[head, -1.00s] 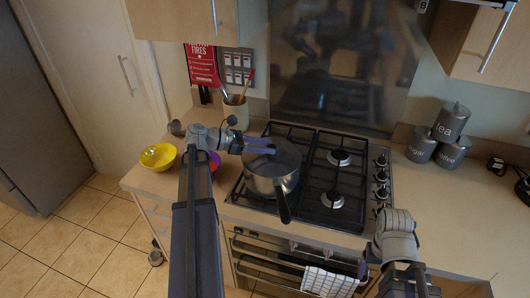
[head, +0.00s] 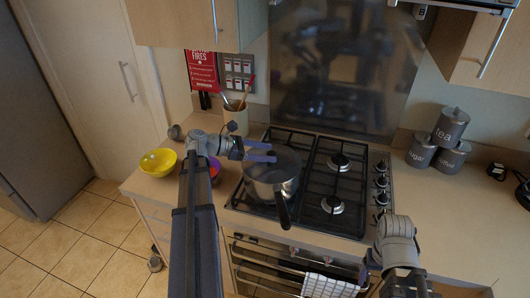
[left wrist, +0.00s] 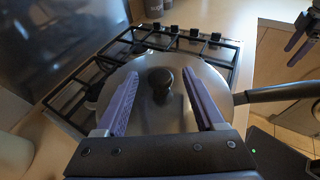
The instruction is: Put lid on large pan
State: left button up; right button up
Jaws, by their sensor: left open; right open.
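The large pan (head: 270,190) is a silver pot with a long black handle, standing on the left burners of the hob. A round grey lid (left wrist: 150,118) with a dark knob (left wrist: 161,82) lies over the pan's top in the left wrist view; whether it is fully seated cannot be told. My left gripper (head: 273,152) is open above the lid, and in the left wrist view (left wrist: 160,75) the knob shows between its two purple fingers, apparently untouched. My right gripper (head: 366,272) is open and empty, low at the right in front of the counter.
A yellow bowl (head: 158,162) stands at the counter's left end, and a purple bowl (head: 214,167) is partly hidden behind my left arm. A utensil pot (head: 236,120) stands behind. Grey canisters (head: 450,126) stand at the back right. The right counter front is clear.

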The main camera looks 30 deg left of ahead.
pick_arm(q)
jog(key=p+v, duration=0.3)
jog(key=v, duration=0.9)
jog(key=shift+p, duration=0.4)
